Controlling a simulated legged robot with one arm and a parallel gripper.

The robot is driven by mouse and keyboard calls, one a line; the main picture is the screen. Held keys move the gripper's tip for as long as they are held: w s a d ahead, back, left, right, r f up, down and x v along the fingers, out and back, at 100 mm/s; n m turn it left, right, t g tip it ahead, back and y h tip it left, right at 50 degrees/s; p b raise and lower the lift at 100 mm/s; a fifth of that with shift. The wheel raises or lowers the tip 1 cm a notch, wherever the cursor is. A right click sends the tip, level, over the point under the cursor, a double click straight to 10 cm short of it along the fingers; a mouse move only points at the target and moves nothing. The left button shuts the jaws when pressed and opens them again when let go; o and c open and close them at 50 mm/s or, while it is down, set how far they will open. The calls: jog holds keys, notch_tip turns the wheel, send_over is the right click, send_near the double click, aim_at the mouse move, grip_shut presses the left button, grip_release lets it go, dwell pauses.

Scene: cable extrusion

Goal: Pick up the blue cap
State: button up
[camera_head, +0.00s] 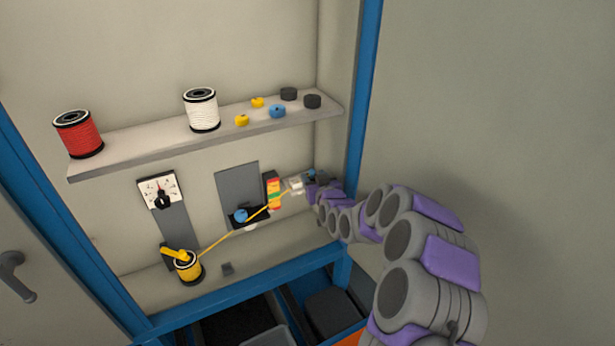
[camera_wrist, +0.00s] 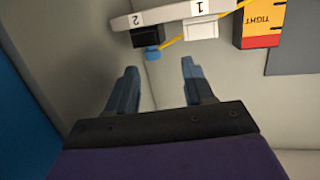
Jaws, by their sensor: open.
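My gripper (camera_wrist: 159,65) is open and empty, its two blue fingers spread apart. A small blue piece (camera_wrist: 152,53), which looks like a blue cap, shows at the black block marked 2, just beyond and between the fingertips, apart from them. In the head view, my gripper (camera_head: 312,184) is at the right end of the lower station; a small blue patch there could be a finger or that piece. Another blue cap-like piece (camera_head: 277,111) lies on the shelf. A round blue piece (camera_head: 240,215) sits at the grey panel's foot.
The shelf (camera_head: 150,147) also holds red (camera_head: 78,134) and white (camera_head: 201,110) spools and small yellow and black pieces. A yellow cable (camera_head: 222,241) runs from a yellow spool (camera_head: 188,267) towards the white block (camera_wrist: 202,27) marked 1. A blue frame post (camera_head: 365,95) stands close right.

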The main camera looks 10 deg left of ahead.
aim_at(312, 173)
jog(key=w, duration=0.2)
jog(key=w+b, duration=0.1)
jog(key=shift+d+f, duration=0.25)
jog(key=shift+d, duration=0.05)
jog(key=shift+w+a+f, duration=0.3)
jog(key=shift+a+f, duration=0.15)
jog(key=shift+a, duration=0.35)
jog(key=shift+a+r, duration=0.1)
jog(key=shift+a, duration=0.1)
jog(key=shift+s+d+r, duration=0.1)
jog(key=shift+d+r, duration=0.1)
jog(key=shift+d, duration=0.65)
jog(key=c, duration=0.5)
jog(key=shift+a, duration=0.55)
grip_shut()
